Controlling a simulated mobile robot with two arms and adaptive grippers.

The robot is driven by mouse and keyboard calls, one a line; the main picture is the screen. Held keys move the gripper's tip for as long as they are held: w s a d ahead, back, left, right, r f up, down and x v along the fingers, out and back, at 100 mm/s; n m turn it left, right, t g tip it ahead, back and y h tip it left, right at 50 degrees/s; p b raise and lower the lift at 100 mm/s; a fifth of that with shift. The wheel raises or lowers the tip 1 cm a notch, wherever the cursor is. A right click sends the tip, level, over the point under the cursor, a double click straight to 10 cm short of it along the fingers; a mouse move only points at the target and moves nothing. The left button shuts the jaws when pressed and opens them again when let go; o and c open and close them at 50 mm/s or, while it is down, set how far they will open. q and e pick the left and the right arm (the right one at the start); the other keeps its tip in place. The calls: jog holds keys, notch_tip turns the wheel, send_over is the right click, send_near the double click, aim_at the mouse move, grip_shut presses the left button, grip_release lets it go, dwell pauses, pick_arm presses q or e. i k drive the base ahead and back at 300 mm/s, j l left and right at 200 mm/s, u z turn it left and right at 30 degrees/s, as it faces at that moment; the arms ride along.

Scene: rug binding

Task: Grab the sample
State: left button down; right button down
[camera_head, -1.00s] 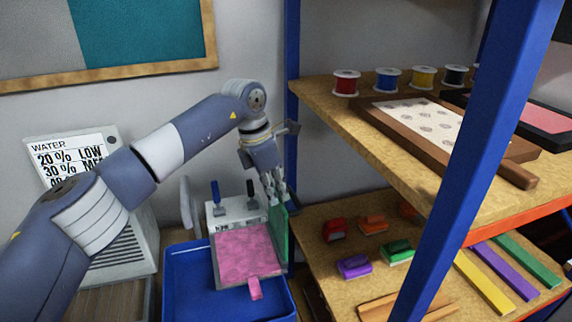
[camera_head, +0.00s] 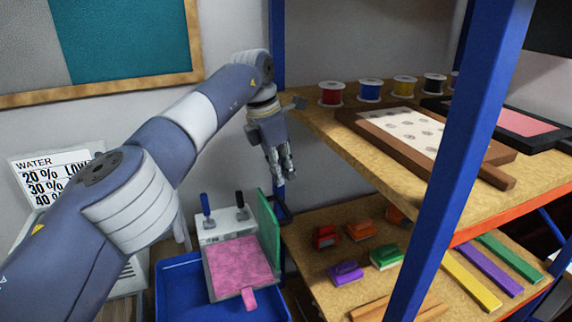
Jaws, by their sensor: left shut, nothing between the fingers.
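A pink speckled square (camera_head: 239,266), which may be the sample, lies flat with a small pink tab (camera_head: 249,298) at its front edge. It is against a white device (camera_head: 227,226) with a blue and a black lever on top. A green panel (camera_head: 269,233) stands upright along its right side. My left gripper (camera_head: 283,176) is shut and empty, pointing down above and slightly right of the green panel, apart from it. My right gripper is not in view.
A blue tray (camera_head: 181,290) lies under and around the device. To the right, a blue-framed shelf holds thread spools (camera_head: 332,94) and a wooden frame (camera_head: 432,147) above, with coloured blocks (camera_head: 386,257) and strips (camera_head: 482,270) below. A blue post (camera_head: 446,170) crosses the view.

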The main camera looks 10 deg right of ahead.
aim_at(237, 266)
jog(key=k, duration=1.5)
